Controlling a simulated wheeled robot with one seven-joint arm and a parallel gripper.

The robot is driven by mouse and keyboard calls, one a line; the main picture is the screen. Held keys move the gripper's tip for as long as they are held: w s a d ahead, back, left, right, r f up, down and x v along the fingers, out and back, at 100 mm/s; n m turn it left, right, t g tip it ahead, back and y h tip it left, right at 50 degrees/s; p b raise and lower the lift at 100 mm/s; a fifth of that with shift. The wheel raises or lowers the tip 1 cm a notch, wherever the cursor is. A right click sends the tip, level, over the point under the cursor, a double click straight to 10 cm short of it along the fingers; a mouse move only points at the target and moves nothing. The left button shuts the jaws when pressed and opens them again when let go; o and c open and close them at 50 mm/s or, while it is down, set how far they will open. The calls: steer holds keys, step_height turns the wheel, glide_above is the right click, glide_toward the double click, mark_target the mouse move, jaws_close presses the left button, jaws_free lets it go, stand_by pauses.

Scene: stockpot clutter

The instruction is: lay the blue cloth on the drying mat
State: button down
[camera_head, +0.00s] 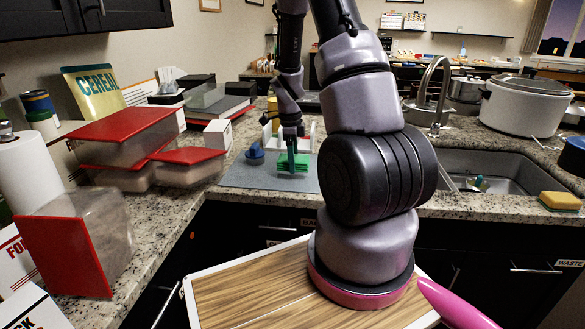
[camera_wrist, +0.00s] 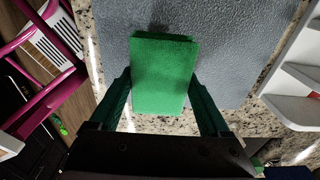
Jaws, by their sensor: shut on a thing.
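My gripper (camera_head: 291,154) is over the grey drying mat (camera_head: 240,178). In the wrist view my gripper (camera_wrist: 160,82) has its two fingers closed on the sides of a green, rough-textured block (camera_wrist: 163,75). In the head view the green block (camera_head: 293,163) looks layered, and it is on or just above the mat; I cannot tell which. A small dark blue item (camera_head: 255,154) is on the mat to its left, and I cannot tell whether it is a cloth. No other blue cloth is plain to see.
Red-lidded containers (camera_head: 190,156) stand left of the mat. A white rack (camera_head: 312,140) is behind it. The sink (camera_head: 500,170) with its tap (camera_head: 437,95) is to the right. A yellow sponge (camera_head: 560,200) lies by the sink. Bare mat shows in front of the green block.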

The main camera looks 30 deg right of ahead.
steer(key=shift+f, duration=1.45)
steer(key=shift+f, duration=0.1)
jaws_free()
